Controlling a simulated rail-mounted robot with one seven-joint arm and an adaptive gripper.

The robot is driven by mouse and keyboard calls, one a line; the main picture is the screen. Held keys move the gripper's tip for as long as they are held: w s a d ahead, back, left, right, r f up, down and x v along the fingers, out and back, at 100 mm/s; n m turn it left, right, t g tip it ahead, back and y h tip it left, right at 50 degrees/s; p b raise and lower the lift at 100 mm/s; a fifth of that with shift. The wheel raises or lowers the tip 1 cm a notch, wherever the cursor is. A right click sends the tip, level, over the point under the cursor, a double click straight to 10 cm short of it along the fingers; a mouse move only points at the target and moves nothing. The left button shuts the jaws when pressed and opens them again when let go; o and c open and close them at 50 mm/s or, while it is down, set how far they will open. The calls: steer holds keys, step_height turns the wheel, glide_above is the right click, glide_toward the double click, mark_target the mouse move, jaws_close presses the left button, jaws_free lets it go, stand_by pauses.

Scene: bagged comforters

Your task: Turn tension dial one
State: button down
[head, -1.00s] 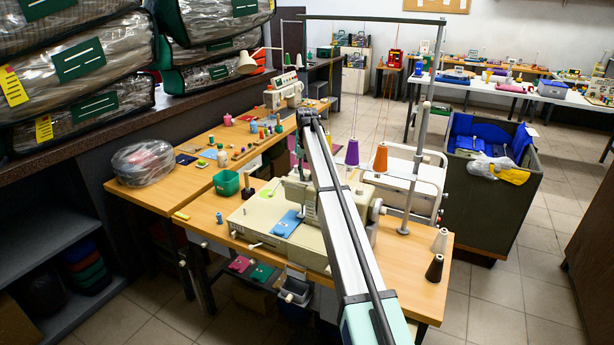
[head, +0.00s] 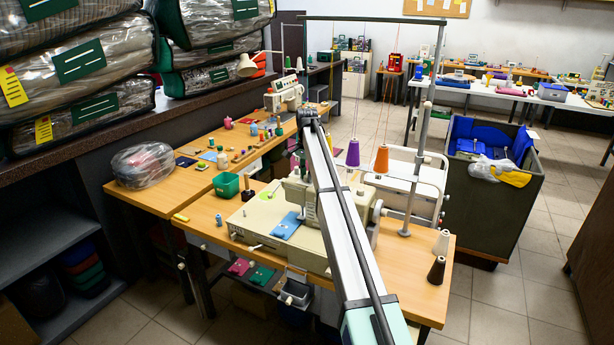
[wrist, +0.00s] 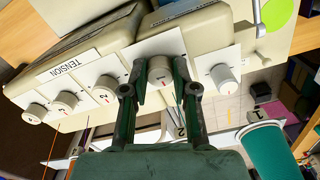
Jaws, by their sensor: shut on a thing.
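The cream sewing machine (head: 275,225) stands on the wooden table in the head view. Three dials (wrist: 36,111), (wrist: 66,102), (wrist: 107,88) sit left of my gripper. My gripper (wrist: 162,88) is shut on a larger white dial (wrist: 160,72) on its own white plate, one dark finger on each side. A red mark shows on this dial; its number is too small to read surely. Another white dial (wrist: 222,79) sits to the right. My arm hides the gripper in the head view.
A purple cone (head: 352,153) and an orange cone (head: 381,159) stand behind the machine, near a thread-stand pole (head: 418,165). A teal cup-like object (wrist: 264,148) is right of my gripper in the wrist view.

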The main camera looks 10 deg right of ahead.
steer(key=shift+m, duration=0.6)
steer(key=c, duration=0.9)
jaws_free()
step_height(320, 180, up, 12)
